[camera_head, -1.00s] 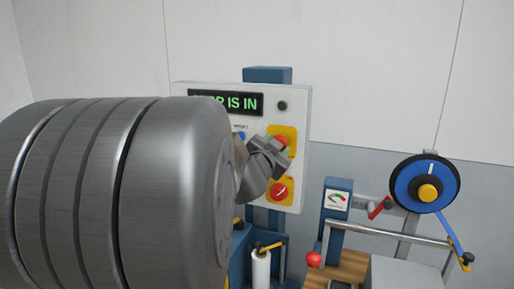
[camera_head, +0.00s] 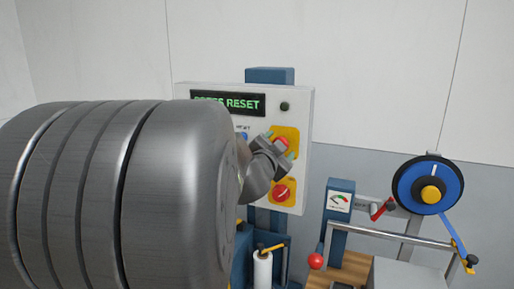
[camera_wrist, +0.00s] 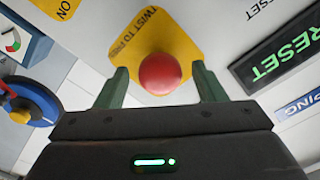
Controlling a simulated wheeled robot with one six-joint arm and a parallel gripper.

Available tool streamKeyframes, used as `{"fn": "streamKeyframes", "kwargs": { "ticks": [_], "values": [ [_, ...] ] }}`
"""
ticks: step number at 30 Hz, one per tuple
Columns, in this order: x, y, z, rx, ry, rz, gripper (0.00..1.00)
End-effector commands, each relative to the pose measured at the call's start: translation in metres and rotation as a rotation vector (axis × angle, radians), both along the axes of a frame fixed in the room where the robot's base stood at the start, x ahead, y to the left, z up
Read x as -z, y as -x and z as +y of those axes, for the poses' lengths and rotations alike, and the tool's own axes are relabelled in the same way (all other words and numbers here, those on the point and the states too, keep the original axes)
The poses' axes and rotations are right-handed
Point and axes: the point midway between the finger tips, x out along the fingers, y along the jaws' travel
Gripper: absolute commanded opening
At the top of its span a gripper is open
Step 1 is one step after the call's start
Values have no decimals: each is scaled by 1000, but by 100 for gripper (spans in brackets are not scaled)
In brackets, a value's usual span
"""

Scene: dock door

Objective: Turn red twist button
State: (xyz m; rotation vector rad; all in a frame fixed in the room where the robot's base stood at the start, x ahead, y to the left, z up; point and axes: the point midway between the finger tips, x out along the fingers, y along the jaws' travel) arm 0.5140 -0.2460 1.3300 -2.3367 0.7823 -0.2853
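The red twist button (camera_wrist: 159,76) is a round red knob on a yellow plate (camera_wrist: 185,40) lettered "TWIST TO FREE" in part. The button also shows in the head view (camera_head: 282,143), partly behind my gripper. My gripper (camera_head: 279,148) is at the panel, in front of the button. In the wrist view its two green fingers stand apart on either side of the button, with visible gaps. The gripper (camera_wrist: 160,68) is open and holds nothing. The panel display (camera_head: 228,103) reads "RESET" at its end; its first word is unclear.
A second red knob (camera_head: 282,193) on a yellow plate sits below on the white panel (camera_head: 298,110). A blue wheel (camera_head: 416,190) with a yellow hub, a red-ball lever (camera_head: 315,262) and a gauge (camera_head: 339,202) stand to the right. My arm hides the left side.

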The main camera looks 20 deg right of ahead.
Motion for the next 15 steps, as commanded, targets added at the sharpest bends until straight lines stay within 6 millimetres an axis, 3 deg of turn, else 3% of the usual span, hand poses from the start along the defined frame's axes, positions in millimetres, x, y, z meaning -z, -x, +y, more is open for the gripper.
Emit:
{"fn": "streamKeyframes", "kwargs": {
  "ticks": [8,15],
  "values": [
    [0,2,2,-1,0,1,63],
    [-4,29,23,-4,-1,-1,63]
  ]
}}
